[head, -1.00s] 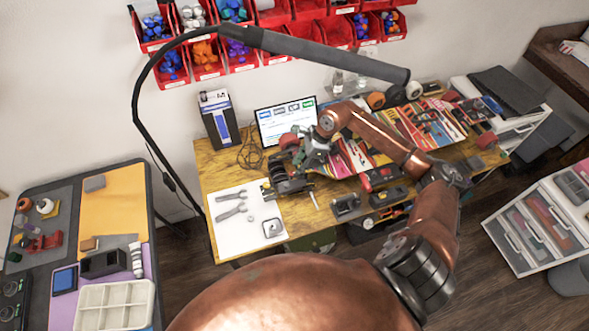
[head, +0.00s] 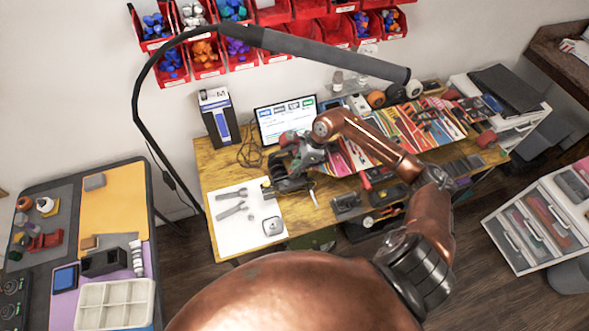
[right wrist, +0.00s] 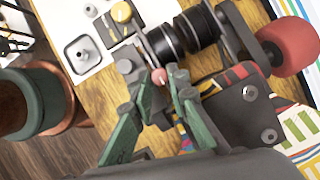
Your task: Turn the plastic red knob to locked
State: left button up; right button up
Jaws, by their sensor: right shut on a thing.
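A small round red knob (right wrist: 159,76) shows in the right wrist view, beside black cylindrical parts of a dark device (right wrist: 183,38). My right gripper (right wrist: 163,84) has its green fingers at the knob, one on each side, and is shut on it. Whether the knob stands at locked cannot be told. In the head view the dark device (head: 283,184) is on the workbench, with my right gripper (head: 303,160) over its back side; the small knob is hidden or too small there. My left gripper is not in view.
A larger red wheel (right wrist: 290,45) sits beside the device. A white mat (head: 240,222) with pliers lies to its left, a screen (head: 286,121) stands behind, and coloured tools (head: 410,130) crowd the right. A black lamp arm (head: 330,54) crosses above.

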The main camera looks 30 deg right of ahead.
grip_shut()
jog(key=shift+m, duration=0.3)
jog(key=shift+s, duration=0.1)
jog(key=m+t+h+p, duration=0.1)
jog(key=m, duration=0.2)
jog(key=shift+s+r, duration=0.1)
jog(key=m+p, duration=0.1)
jog(key=m, duration=0.2)
jog(key=shift+a+t+h, duration=0.15)
jog(key=shift+t+h, duration=0.15)
jog(key=shift+h, duration=0.1)
jog(key=m+h, duration=0.1)
jog(key=m, duration=0.1)
jog(key=shift+a+m+t, duration=0.15)
jog(key=shift+m+t, duration=0.15)
jog(key=m+h, duration=0.1)
jog(key=m, duration=0.2)
jog(key=shift+a+m, duration=0.15)
jog(key=shift+m, duration=0.25)
jog(key=m+h, duration=0.2)
jog(key=m, duration=0.2)
jog(key=shift+a+m, duration=0.15)
jog(key=shift+m, duration=0.25)
jog(key=shift+b, duration=0.3)
